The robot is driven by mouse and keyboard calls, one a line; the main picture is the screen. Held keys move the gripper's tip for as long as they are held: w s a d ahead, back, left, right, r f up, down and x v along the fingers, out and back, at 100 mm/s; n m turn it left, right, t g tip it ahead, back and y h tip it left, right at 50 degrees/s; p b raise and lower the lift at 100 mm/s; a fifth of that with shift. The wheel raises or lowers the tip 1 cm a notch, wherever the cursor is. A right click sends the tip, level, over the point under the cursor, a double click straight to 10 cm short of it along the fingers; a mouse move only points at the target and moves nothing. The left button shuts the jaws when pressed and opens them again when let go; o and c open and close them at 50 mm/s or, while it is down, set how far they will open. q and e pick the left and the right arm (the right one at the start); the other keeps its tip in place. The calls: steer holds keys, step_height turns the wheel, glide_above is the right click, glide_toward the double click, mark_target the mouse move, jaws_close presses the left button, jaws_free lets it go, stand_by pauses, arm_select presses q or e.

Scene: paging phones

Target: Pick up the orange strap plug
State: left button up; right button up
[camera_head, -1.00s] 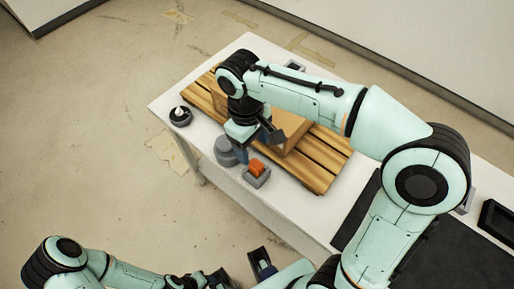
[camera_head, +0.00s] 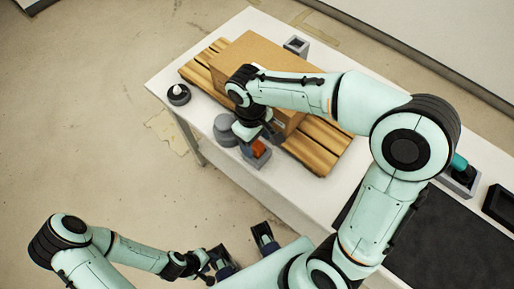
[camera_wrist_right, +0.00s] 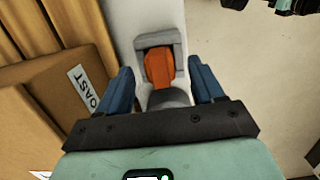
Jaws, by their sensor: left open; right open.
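The orange strap plug (camera_head: 259,148) sits in a small grey holder (camera_head: 258,161) near the front edge of the white table. My right gripper (camera_head: 260,141) is over the plug, pointing down, and partly hides it. In the right wrist view the plug (camera_wrist_right: 159,67) shows between the two blue fingers of the open right gripper (camera_wrist_right: 161,72), with a gap on each side. The grey holder (camera_wrist_right: 155,39) frames its far end. My left gripper (camera_head: 238,250) is open and empty, low in front of the table and away from the plug.
A grey round piece (camera_head: 226,129) stands just left of the holder. A cardboard box (camera_head: 262,53) rests on a wooden pallet (camera_head: 318,155) behind. A dark round base with a white top (camera_head: 178,94) is at the left corner. A black mat (camera_head: 450,250) lies right.

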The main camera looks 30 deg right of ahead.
step_height(320, 180, down, 3)
steer(key=shift+s+r, duration=0.1)
steer(key=shift+r, duration=0.1)
steer(key=c, duration=1.1)
